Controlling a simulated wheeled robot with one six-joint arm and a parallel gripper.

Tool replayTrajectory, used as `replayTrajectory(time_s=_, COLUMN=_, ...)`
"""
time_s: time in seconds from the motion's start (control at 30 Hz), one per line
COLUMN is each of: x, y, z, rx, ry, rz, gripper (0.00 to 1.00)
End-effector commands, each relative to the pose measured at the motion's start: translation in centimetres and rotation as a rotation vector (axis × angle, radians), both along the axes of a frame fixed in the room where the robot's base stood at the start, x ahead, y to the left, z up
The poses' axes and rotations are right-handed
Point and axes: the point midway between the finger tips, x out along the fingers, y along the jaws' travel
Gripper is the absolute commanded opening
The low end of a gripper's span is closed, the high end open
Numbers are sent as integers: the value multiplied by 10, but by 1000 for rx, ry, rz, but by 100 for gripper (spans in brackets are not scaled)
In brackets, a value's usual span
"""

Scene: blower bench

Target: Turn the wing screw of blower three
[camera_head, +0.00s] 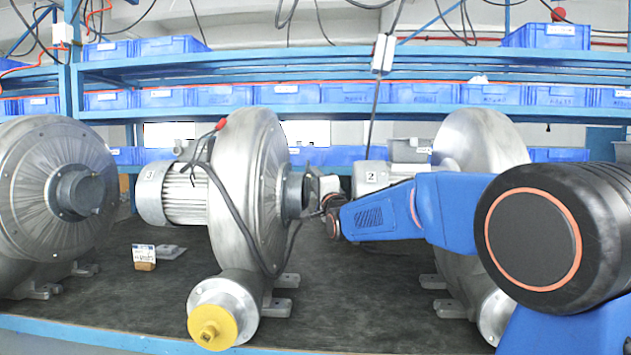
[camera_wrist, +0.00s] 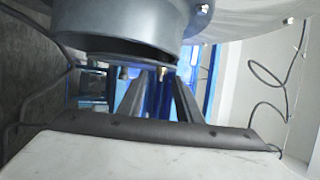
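Blower three (camera_head: 258,165), a round silver housing with a motor labelled 3 (camera_head: 172,195), stands on the bench in the middle of the head view. My gripper (camera_head: 328,195) is at its grey inlet pipe (camera_head: 296,194), on the right side. In the wrist view the inlet pipe (camera_wrist: 120,28) fills the top. Two dark fingers of my gripper (camera_wrist: 158,85) stand apart below it. A small brass-coloured screw end (camera_wrist: 162,74) hangs from the pipe's lower rim, in line with the gap between the fingers. Its wings cannot be made out, and contact with the fingers cannot be told.
Another blower (camera_head: 60,200) stands at the left, and blower two (camera_head: 480,150) stands behind my arm. A yellow cap (camera_head: 225,328) is on blower three's front outlet. A black cable (camera_head: 232,215) loops across its housing. A small labelled box (camera_head: 145,257) lies on the dark bench.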

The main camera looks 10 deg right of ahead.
Motion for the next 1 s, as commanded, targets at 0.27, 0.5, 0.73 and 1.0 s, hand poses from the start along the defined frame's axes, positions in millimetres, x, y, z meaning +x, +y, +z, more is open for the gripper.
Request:
replayTrajectory(time_s=0.27, x=0, y=0, z=0, rx=0, ry=0, rz=0, gripper=10)
replayTrajectory(time_s=0.5, x=0, y=0, z=-1, rx=-1, ry=-1, rz=0, gripper=0)
replayTrajectory(time_s=0.73, x=1, y=0, z=-3, rx=-15, ry=-42, rz=0, gripper=0)
replayTrajectory(time_s=1.0, x=4, y=-1, z=-8, rx=-66, ry=-198, rz=-1, gripper=0)
